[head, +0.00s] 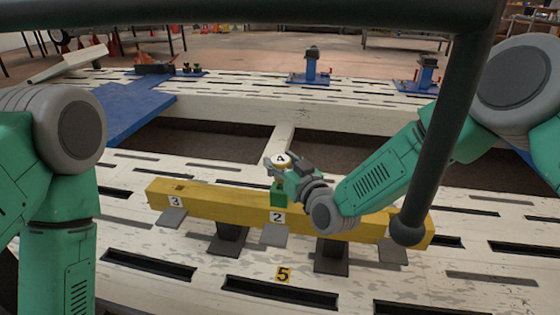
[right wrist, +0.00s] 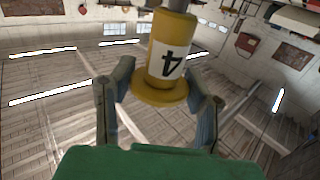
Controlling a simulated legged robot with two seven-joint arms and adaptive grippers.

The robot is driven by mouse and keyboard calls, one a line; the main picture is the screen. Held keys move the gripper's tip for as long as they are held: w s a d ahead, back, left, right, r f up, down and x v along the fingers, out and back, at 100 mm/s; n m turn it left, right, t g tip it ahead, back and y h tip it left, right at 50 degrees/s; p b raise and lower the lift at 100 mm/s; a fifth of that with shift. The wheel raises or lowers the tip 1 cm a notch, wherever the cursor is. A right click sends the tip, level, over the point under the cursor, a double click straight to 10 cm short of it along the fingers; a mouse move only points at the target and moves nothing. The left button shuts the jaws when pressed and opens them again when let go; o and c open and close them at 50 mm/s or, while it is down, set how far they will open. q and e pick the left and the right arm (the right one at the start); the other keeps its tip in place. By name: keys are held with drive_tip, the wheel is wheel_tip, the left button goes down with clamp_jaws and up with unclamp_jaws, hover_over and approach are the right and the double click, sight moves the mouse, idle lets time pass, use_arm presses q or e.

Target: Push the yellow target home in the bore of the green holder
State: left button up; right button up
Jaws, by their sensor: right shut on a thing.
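The yellow target (head: 281,160), marked 4, stands roughly upright above the green holder (head: 278,197) in the head view. The holder sits on the yellow beam, behind the 2 label. My right gripper (head: 280,170) reaches in from the right and is shut on the target. In the right wrist view the target (right wrist: 165,62) shows large, with its flange, between the two fingers. The target's lower end and the bore are hidden by the gripper, so I cannot tell how deep it sits. My left arm shows at the left; its gripper is out of view.
The yellow beam (head: 225,203) rests on dark supports over the slotted pale bench (head: 180,285). A dark bar crosses the top and right. Blue fixtures (head: 310,78) stand at the back.

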drive_tip(key=shift+f+b, duration=0.75)
drive_tip(key=shift+f, duration=0.45)
drive_tip(key=o, duration=1.3)
drive_tip(key=shift+c, duration=0.2)
drive_tip(key=shift+r, duration=0.1)
drive_tip(key=v, duration=1.2)
